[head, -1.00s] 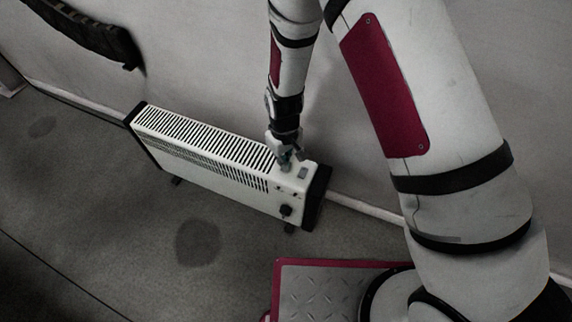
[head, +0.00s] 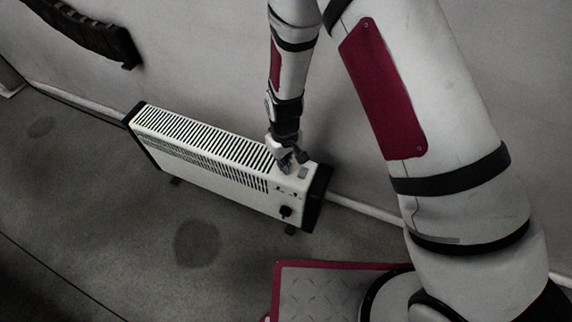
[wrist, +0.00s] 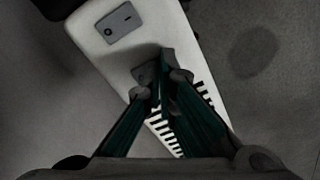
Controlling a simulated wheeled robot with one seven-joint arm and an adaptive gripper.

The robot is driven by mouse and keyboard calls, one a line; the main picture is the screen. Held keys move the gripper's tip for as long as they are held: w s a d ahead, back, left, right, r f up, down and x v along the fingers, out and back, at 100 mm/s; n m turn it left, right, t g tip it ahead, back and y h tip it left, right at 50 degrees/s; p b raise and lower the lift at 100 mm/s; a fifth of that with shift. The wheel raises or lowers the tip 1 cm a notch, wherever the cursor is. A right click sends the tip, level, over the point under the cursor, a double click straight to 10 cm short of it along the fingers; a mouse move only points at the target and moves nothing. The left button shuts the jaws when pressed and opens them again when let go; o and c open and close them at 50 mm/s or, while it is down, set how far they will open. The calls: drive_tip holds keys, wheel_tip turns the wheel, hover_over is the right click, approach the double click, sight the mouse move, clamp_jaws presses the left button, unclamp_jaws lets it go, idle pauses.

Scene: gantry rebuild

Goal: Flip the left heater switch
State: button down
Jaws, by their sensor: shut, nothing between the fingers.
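The white heater (head: 205,160) with black ends stands by the wall in the head view. Its right switch (head: 303,173) shows on the top near the right end and also in the wrist view (wrist: 118,22). The left switch (wrist: 145,73) is a grey plate partly covered by my fingertips in the wrist view. My gripper (head: 288,166) is shut and empty, pointing down over the heater's top by the left switch. In the wrist view its green fingers (wrist: 157,88) come together over the plate's edge. I cannot tell whether they touch it or how the rocker is set.
The vent slots (head: 200,135) run along the heater's top, left of the switches. A dark knob (head: 285,211) is on its front. The wall (head: 210,60) is close behind. The floor (head: 110,230) in front is clear.

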drive_tip(key=shift+f, duration=0.15)
drive_tip(key=shift+r+p, duration=2.4)
drive_tip(key=shift+r, duration=1.1)
